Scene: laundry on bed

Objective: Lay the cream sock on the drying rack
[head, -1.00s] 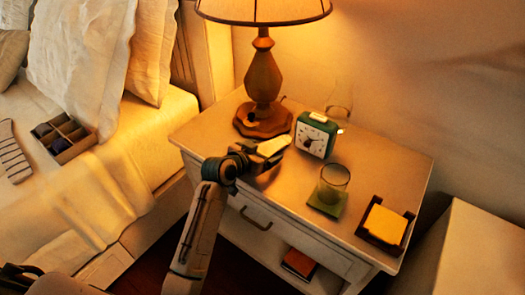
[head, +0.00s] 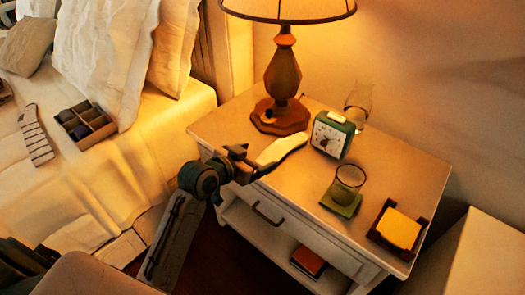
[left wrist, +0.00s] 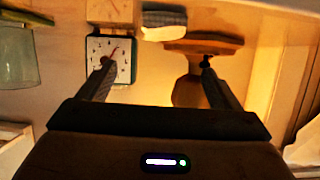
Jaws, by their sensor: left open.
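A pale cream strip of cloth (head: 285,147), which looks like the cream sock, lies on the nightstand (head: 400,160) in front of the lamp and clock. My left gripper (head: 248,163) is at its near end, over the nightstand's front left edge. In the left wrist view my two fingers (left wrist: 160,78) are wide apart with nothing between them. A pale piece with a grey patterned part (left wrist: 166,24) lies beyond them, perhaps the sock. Whether the gripper touches the cloth cannot be told. The drying rack and my right gripper are not in view.
A lamp (head: 283,80) and a green clock (head: 332,135) stand behind the cloth. A glass (head: 349,178) on a green coaster and a tray (head: 424,229) of orange notes are to the right. A striped sock (head: 38,137) and a divided box (head: 86,123) lie on the bed.

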